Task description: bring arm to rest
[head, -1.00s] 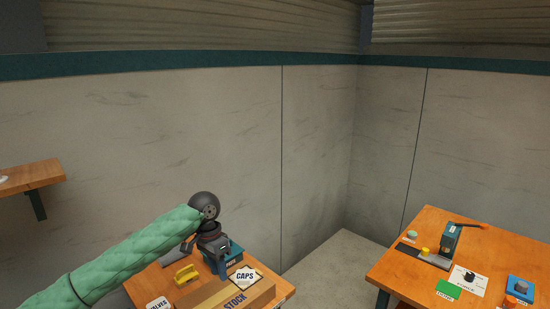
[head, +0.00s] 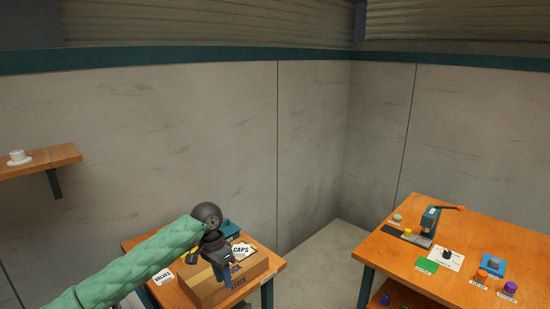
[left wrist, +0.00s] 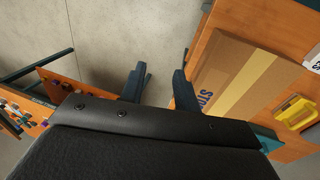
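My left arm, in a green quilted sleeve, reaches in from the lower left of the head view. Its left gripper (head: 224,275) points down in front of the cardboard stock box (head: 240,281) on the left table. In the left wrist view the two dark fingers (left wrist: 161,80) stand apart with only floor and wall between them, so it is open and empty. The stock box also shows in the left wrist view (left wrist: 235,80), to the right of the fingers. My right gripper is in no view.
The left table (head: 133,242) also bears a CAPS card (head: 243,250) and a VALVES card (head: 163,276). A yellow object (left wrist: 296,111) lies beside the box. The right table (head: 395,250) holds a lever press (head: 430,218) and several small parts. Floor (head: 325,260) is clear between them.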

